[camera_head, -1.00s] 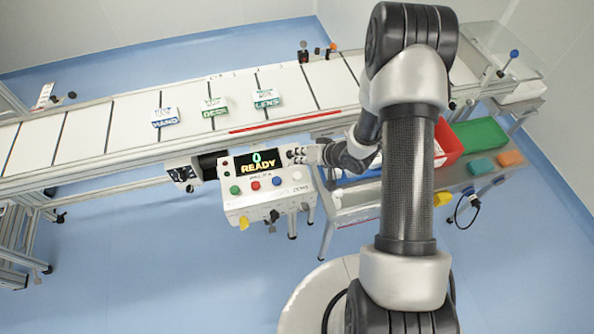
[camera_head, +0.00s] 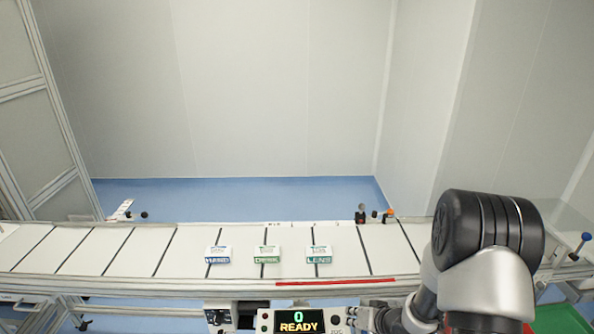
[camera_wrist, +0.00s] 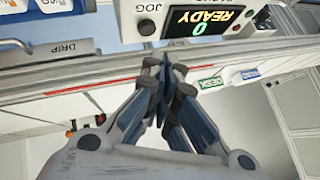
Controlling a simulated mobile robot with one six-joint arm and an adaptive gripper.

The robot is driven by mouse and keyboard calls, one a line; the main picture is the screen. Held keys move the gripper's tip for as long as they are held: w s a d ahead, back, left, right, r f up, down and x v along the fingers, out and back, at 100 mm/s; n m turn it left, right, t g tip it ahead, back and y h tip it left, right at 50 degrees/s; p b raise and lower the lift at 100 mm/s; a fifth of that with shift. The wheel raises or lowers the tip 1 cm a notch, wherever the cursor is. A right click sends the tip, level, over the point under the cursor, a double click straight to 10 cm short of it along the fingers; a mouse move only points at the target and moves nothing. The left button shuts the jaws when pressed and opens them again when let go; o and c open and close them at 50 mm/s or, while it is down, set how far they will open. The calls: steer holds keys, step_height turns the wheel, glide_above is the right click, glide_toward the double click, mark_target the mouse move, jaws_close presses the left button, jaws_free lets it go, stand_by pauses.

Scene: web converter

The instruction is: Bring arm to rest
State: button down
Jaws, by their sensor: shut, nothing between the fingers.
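My arm shows at the right of the head view, bent down beside the conveyor. My gripper (camera_wrist: 164,62) is shut and empty in the wrist view, its dark fingers together in front of the control box. In the head view, the gripper is small and partly cut off at the bottom edge, just right of the control box's screen (camera_head: 297,321). That screen reads 0 READY and appears upside down in the wrist view (camera_wrist: 208,20). I cannot tell whether the fingertips touch the box.
A pale conveyor (camera_head: 130,250) runs across the head view, with a red strip (camera_head: 335,282) on its front edge. Cards marked HAND (camera_head: 217,255), DESK (camera_head: 266,254) and LENS (camera_head: 319,255) lie on it. A green bin (camera_head: 563,318) is at lower right.

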steer(key=s+d+r+h+b, duration=0.1)
steer(key=s+d+r+h, duration=0.2)
steer(key=r, duration=0.7)
steer(key=s+d+r+h+b, duration=0.1)
steer(key=s+d+r+h, duration=0.15)
steer(key=r, duration=0.75)
steer(key=s+a+r+g, duration=0.1)
steer(key=s+a+r, duration=0.1)
steer(key=s, duration=0.6)
steer(key=s+a+r+n+g+y+b, duration=0.1)
steer(key=s+a+r, duration=0.1)
steer(key=s, duration=0.6)
steer(key=s+a+r+g+b, duration=0.1)
steer(key=s+a, duration=0.3)
steer(key=s, duration=0.4)
steer(key=shift+r, duration=0.55)
